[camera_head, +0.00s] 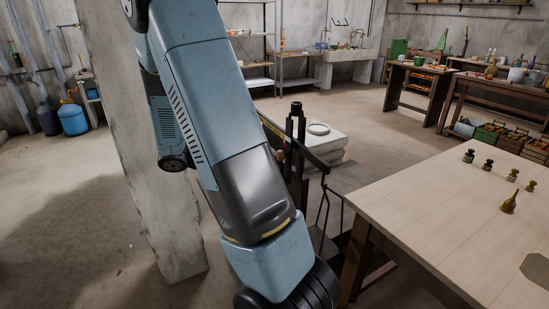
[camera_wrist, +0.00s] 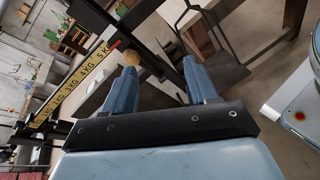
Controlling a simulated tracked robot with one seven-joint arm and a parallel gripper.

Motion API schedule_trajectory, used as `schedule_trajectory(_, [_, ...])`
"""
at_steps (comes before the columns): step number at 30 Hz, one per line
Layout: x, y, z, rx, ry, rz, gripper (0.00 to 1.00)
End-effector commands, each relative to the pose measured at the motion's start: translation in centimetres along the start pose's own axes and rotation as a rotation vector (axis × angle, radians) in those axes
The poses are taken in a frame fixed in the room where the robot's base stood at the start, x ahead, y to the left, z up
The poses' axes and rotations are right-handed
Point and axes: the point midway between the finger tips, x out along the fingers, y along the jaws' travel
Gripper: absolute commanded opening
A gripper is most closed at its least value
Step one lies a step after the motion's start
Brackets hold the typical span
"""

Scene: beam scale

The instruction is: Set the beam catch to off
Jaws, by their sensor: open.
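The beam scale (camera_head: 297,130) stands behind my arm in the head view, partly hidden by it. In the wrist view its yellow graduated beam (camera_wrist: 82,78), marked in KG, runs diagonally at the left. A round wooden knob (camera_wrist: 129,58), which looks like the catch's handle, sits at the tip of my gripper's left finger; I cannot tell whether they touch. A small red tip (camera_wrist: 115,43) is just beside it. My gripper (camera_wrist: 160,66) is open, with the dark scale frame beyond its fingers. The catch's setting cannot be read.
A wooden table (camera_head: 450,220) with small weights (camera_head: 487,165) and a brass funnel-like piece (camera_head: 509,203) is at the right. The scale's hanging pan (camera_wrist: 222,72) is beyond the right finger. A concrete pillar (camera_head: 150,170) stands left of my arm. Open floor lies further left.

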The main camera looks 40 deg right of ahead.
Motion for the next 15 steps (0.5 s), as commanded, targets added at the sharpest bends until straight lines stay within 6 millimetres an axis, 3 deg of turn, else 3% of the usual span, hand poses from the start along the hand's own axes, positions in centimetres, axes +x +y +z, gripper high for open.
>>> schedule_trajectory(6, [1.1, 1.8, -3.9, -0.127, -0.149, 0.156, 0.57])
schedule_trajectory(15, [1.5, 3.0, -6.4, -0.203, -0.236, 0.265, 0.57])
